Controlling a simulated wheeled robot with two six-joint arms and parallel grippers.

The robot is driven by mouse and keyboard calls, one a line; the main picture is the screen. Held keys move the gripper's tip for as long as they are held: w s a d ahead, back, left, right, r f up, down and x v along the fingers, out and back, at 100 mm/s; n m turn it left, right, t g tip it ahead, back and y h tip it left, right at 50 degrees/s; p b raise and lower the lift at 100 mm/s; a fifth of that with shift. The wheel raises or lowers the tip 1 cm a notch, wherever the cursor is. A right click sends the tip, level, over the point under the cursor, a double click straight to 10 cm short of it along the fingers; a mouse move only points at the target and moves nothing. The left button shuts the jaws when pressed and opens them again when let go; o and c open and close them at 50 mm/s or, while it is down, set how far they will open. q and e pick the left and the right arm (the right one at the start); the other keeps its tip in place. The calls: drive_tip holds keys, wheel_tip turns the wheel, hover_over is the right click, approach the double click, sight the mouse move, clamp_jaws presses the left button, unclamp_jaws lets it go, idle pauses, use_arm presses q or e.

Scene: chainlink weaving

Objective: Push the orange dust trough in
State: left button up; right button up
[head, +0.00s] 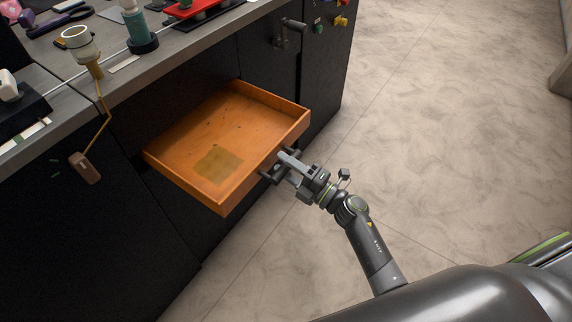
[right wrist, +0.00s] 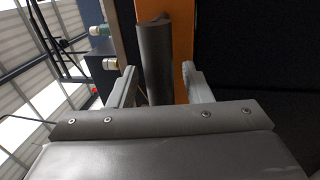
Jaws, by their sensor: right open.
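The orange dust trough (head: 225,125) is a shallow open drawer that sticks out from the dark cabinet front in the head view. A darker square patch lies on its floor. Its dark bar handle (head: 270,174) is on the front face. My right gripper (head: 284,160) is at this handle. In the right wrist view the handle (right wrist: 154,60) stands between the two open fingers (right wrist: 157,84), with the orange front (right wrist: 181,50) behind it. I cannot tell whether either finger touches the handle. My left gripper is not in view.
The grey worktop (head: 185,45) above carries a white cup-like part (head: 80,42), a green bottle-like object (head: 137,28) and a red tray (head: 195,8). A brown block (head: 85,168) hangs at the cabinet's left. The floor (head: 440,130) to the right is clear.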

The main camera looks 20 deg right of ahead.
drive_tip(key=shift+c, duration=0.4)
clamp_jaws()
drive_tip(key=shift+w, duration=0.1)
